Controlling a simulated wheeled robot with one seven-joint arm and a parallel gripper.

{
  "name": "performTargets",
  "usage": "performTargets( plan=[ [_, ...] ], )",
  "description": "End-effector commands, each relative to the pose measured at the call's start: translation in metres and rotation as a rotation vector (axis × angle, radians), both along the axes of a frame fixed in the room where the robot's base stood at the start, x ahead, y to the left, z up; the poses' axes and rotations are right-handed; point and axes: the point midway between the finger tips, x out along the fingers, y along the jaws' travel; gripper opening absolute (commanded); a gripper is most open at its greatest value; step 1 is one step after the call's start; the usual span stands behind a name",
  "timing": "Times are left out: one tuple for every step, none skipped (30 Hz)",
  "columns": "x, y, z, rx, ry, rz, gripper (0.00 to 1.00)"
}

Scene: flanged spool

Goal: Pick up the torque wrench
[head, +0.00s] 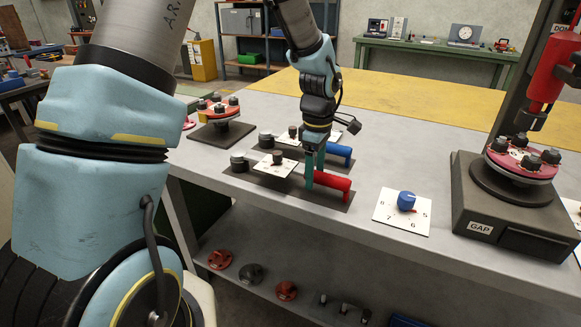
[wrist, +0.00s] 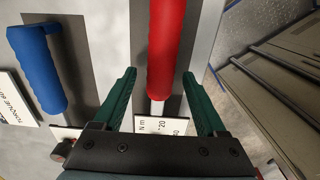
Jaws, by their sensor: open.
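A torque wrench with a red handle (head: 333,182) lies on a dark mat on the bench, with a white scale card (head: 274,166) along it. A second wrench with a blue handle (head: 340,151) lies just behind it. In the wrist view the red handle (wrist: 172,40) runs between my fingers, and the blue handle (wrist: 38,70) is at the left, outside them. My gripper (wrist: 159,76) points down with its green fingers open, one on each side of the red wrench near the handle's inner end. Gaps show on both sides. Exact finger height is unclear.
A white dial card with a blue knob (head: 406,201) lies to the right. Beyond it stands a dark GAP stand (head: 480,228) with a red flanged spool (head: 521,158). Another flanged piece (head: 218,108) stands at the back left. The bench front (head: 375,245) is clear.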

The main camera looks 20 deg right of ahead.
Motion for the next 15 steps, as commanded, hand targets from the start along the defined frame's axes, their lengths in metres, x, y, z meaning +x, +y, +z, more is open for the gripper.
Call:
performTargets(
  plan=[
    [-0.001,0.001,-0.006,0.003,0.004,-0.001,0.74],
    [-0.001,0.001,-0.01,0.003,0.002,-0.001,0.74],
    [-0.001,0.001,-0.014,0.003,0.003,-0.001,0.74],
    [-0.001,0.001,-0.016,0.002,0.002,0.0,0.74],
    [0.0,0.001,-0.018,0.001,0.001,0.0,0.74],
    [0.0,0.0,-0.02,0.001,0.0,0.0,0.74],
    [0.0,0.0,-0.02,0.001,-0.001,0.0,0.74],
    [0.0,0.0,-0.021,0.001,-0.001,0.0,0.74],
    [0.0,0.0,-0.021,0.0,-0.001,0.0,0.74],
    [0.0,0.0,-0.021,0.0,-0.001,0.0,0.74],
    [0.0,0.0,-0.021,0.0,-0.001,0.0,0.74],
    [0.0,0.0,-0.021,0.0,-0.001,0.0,0.74],
    [0.0,0.0,-0.021,0.0,-0.001,0.0,0.73],
    [0.0,0.0,-0.021,0.0,-0.001,0.0,0.69],
    [0.0,0.0,-0.021,0.0,-0.001,0.0,0.65]
  ],
)
